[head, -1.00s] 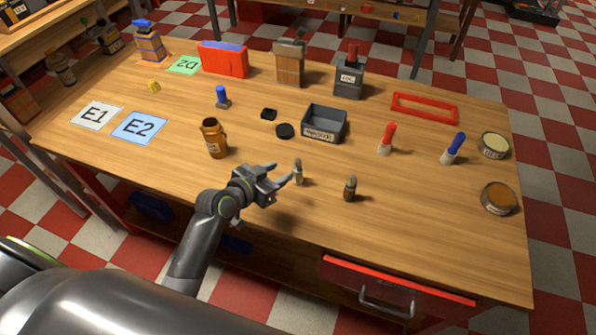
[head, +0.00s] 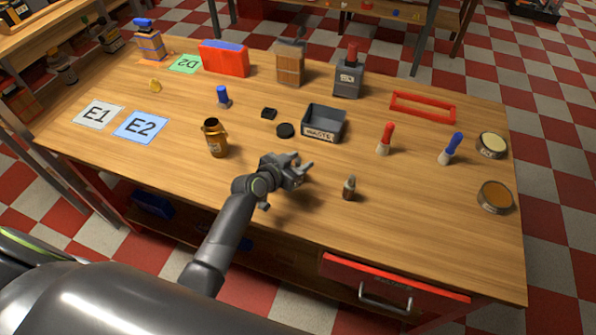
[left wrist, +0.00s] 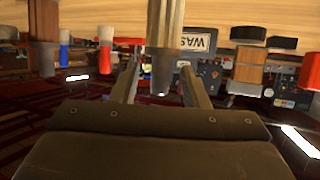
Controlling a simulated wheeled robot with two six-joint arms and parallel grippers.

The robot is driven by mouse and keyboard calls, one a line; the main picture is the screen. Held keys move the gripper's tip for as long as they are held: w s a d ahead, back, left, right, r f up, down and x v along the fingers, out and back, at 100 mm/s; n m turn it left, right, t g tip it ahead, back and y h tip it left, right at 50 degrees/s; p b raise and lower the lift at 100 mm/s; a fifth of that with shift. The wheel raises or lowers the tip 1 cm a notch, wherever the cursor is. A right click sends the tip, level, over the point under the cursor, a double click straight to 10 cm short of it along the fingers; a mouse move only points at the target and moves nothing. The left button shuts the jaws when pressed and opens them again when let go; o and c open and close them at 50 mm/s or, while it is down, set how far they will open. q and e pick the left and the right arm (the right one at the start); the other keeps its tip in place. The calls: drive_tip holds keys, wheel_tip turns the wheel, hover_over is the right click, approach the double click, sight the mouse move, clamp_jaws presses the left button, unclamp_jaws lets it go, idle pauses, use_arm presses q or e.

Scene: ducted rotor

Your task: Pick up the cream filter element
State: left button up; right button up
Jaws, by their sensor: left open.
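My left gripper (head: 302,170) is open above the near middle of the table. The left wrist view is upside down. There, a cream-tan cylinder with a grey end, which looks like the cream filter element (left wrist: 167,30), stands upright between the open fingers (left wrist: 161,85). I cannot tell whether the fingers touch it. In the head view it is hidden behind my gripper. A similar, browner small cylinder (head: 349,188) stands to the right of the gripper and shows at the left of the wrist view (left wrist: 43,22). My right gripper is not in view.
A dark bin labelled WASTE (head: 322,135) stands behind the gripper, and an amber jar (head: 215,138) to its left. Red-handled (head: 386,138) and blue-handled (head: 452,148) tools and two round tins (head: 495,197) are on the right. The near right table surface is clear.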

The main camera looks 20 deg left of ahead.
use_arm(q)
drive_tip(key=shift+c, duration=0.3)
clamp_jaws()
